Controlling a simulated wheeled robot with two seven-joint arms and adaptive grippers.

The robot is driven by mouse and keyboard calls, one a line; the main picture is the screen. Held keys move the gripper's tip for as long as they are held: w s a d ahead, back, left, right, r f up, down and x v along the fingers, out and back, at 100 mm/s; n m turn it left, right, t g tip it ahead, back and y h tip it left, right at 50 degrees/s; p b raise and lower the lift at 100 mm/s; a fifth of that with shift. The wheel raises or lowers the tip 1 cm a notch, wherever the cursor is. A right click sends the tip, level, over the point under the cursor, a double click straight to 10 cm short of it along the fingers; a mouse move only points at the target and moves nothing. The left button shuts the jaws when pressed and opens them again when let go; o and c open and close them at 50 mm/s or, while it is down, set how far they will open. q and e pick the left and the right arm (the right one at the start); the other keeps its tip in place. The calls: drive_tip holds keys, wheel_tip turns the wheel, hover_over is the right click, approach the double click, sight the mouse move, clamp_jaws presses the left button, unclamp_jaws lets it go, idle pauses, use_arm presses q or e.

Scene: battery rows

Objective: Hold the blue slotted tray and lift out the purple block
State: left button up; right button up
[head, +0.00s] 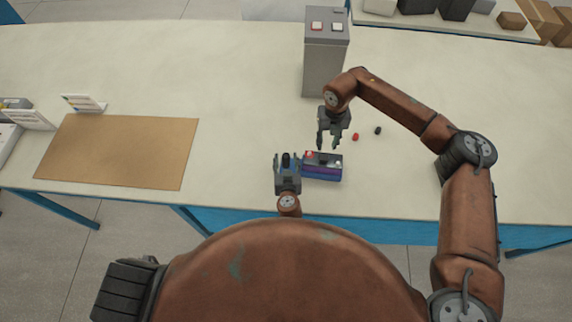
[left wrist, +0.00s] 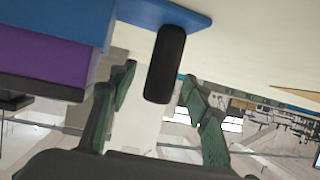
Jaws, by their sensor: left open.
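The blue slotted tray (head: 323,178) sits near the table's front edge, with a dark top and small red and pale parts on it. The purple block (head: 322,170) shows as a purple band along the tray's near side. In the left wrist view, the tray's blue part (left wrist: 80,18) and the purple face (left wrist: 40,62) fill the upper left. A black upright post (left wrist: 166,65) stands on a blue tab of the tray. My left gripper (head: 287,160) is open, with the post between its fingers and gaps visible. My right gripper (head: 328,145) is open and empty, just above and behind the tray.
A small red piece (head: 355,137) and a black piece (head: 378,131) lie right of the right gripper. A tall grey box (head: 325,65) with red and white buttons stands behind. A brown mat (head: 118,150) and white cards (head: 84,103) are at left. The table right of the tray is clear.

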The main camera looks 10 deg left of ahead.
use_arm(q)
drive_tip(key=shift+w+a+f, duration=0.1)
drive_tip(key=shift+w+f, duration=0.05)
drive_tip(key=shift+w, duration=0.25)
drive_tip(key=shift+c, duration=0.3)
clamp_jaws()
idle(1.0)
